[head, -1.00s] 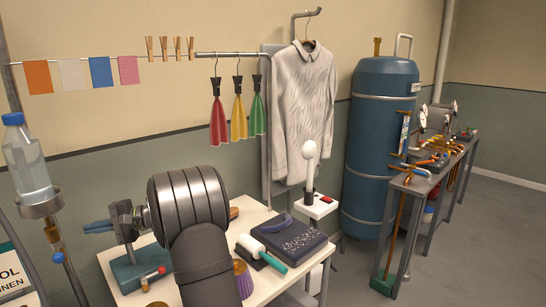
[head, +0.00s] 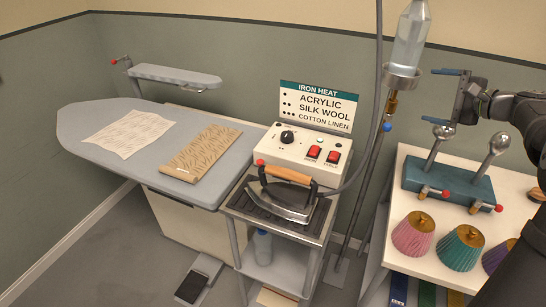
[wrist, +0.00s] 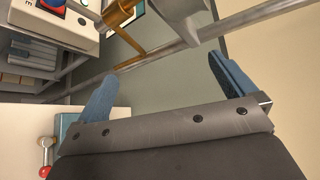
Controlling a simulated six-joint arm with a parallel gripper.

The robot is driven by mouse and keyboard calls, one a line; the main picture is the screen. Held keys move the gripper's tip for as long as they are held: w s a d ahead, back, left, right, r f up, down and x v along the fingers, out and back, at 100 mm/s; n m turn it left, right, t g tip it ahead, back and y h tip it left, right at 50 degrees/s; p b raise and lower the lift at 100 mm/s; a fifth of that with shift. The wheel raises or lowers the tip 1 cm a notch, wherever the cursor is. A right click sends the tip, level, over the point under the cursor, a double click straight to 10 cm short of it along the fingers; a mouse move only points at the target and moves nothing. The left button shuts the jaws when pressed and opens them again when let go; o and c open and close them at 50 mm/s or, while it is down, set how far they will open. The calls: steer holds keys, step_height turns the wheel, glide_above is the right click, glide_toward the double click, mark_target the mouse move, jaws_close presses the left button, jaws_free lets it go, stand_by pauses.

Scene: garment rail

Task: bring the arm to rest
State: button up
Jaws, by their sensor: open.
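My gripper (head: 440,97) is at the upper right in the head view, with its blue fingers apart and pointing left. Nothing is between the fingers. It is in the air beside and above a teal stand (head: 448,184) with two metal balls on posts. In the wrist view the two blue fingers of my gripper (wrist: 165,75) are spread wide with empty space between them. My dark arm comes in from the right edge of the head view.
A white table (head: 380,225) carries the stand and several ribbed, coloured domes (head: 413,234). Left of it stand a bottle in a holder (head: 403,70), an iron (head: 288,192) on its rest, a control box (head: 304,148) and an ironing board (head: 110,160) with two cloths.

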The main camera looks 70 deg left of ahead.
steer(key=s+d+r+m+t+h, duration=0.1)
steer(key=d+r+t, duration=0.15)
steer(key=r, duration=0.65)
steer(key=s+d+r+m+t+h, duration=0.1)
steer(key=s+d+r+m+t, duration=0.15)
steer(key=r, duration=0.65)
steer(key=s+r+t, duration=0.2)
steer(key=s+r, duration=0.4)
steer(key=s+a+f+n+g+h, duration=0.2)
steer(key=s+a+f+n+h, duration=0.15)
steer(key=s+f, duration=0.55)
steer(key=s+a+f+n+g+h, duration=0.25)
steer(key=s+f+n, duration=0.3)
steer(key=s, duration=0.75)
steer(key=s+a+f+n+g+h, duration=0.1)
steer(key=s+a+f+n+h, duration=0.2)
steer(key=s+f, duration=0.65)
steer(key=s+a+f+n+y, duration=0.1)
steer(key=s+a+f, duration=0.1)
steer(key=f, duration=0.5)
steer(key=shift+s+a+f, duration=0.3)
steer(key=shift+a, duration=0.55)
